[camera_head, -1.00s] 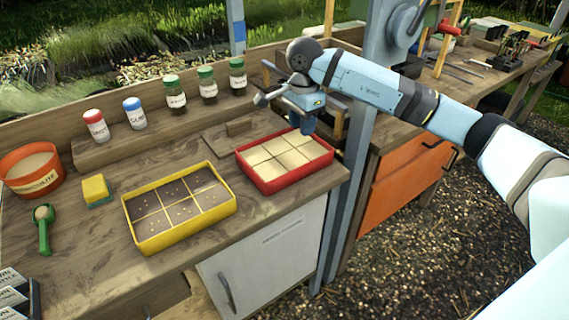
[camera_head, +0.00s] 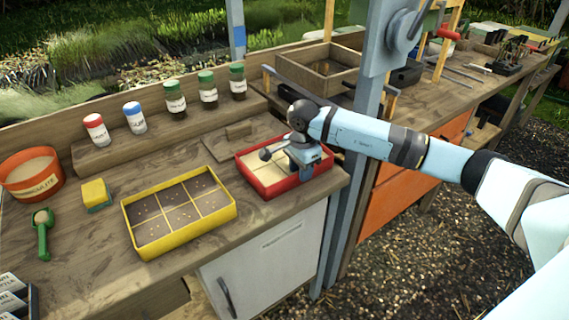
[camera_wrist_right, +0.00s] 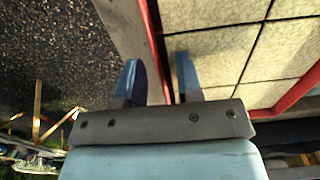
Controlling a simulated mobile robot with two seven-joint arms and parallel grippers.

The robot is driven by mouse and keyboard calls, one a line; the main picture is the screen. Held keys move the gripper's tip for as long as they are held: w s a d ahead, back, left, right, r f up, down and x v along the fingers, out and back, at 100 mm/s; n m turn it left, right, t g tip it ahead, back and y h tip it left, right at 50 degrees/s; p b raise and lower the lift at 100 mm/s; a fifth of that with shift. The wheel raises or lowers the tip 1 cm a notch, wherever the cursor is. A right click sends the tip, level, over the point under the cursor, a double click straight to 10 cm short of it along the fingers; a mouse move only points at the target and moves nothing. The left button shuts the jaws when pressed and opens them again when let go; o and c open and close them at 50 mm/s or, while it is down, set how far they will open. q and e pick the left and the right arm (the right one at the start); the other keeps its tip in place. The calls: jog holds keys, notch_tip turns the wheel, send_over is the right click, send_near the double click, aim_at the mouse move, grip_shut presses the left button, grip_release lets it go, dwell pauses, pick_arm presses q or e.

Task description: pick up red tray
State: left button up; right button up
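The red tray (camera_head: 254,179) sits on the wooden bench near its front right corner, with pale soil in its compartments. My right gripper (camera_head: 311,167) is over the tray's right part and hides some of it. In the right wrist view, the gripper's blue fingertips (camera_wrist_right: 158,62) stand apart on either side of the tray's red rim (camera_wrist_right: 153,45), with one finger over the inside and one outside. Gaps show between the fingers and the rim, so the gripper looks open. My left gripper is not in view.
A yellow tray (camera_head: 179,241) with dark soil lies left of the red tray. A wooden board (camera_head: 228,137) lies behind it, and several jars stand on the shelf. A blue-grey post (camera_head: 353,180) rises close by at the right. The bench edge is just in front.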

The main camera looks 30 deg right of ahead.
grip_shut()
jog(key=shift+r, duration=0.15)
